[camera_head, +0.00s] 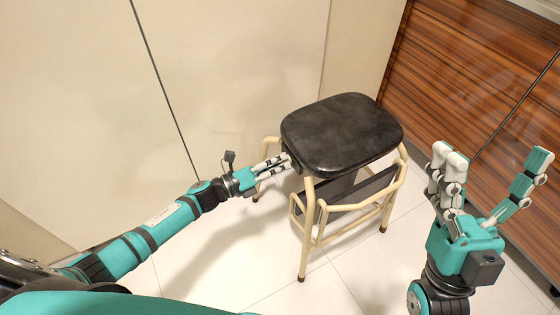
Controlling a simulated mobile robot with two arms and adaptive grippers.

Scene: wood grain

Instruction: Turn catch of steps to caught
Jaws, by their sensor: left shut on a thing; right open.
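The steps (325,208) are a step stool with a cream tube frame, a black padded seat (343,130) on top and dark treads (365,190) below it. They stand upright on the floor. My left gripper (284,160) reaches in from the left and is shut on a small dark part at the left edge of the stool, just under the seat. This part looks like the catch (293,162), but it is mostly hidden by the fingers and seat. My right gripper (492,175) is open and empty, raised to the right of the stool, apart from it.
A pale wall with a dark vertical seam (165,90) is behind and to the left. Wood-grain cabinet fronts (460,75) stand at the right behind the stool. The light tiled floor (240,265) is clear in front of the stool.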

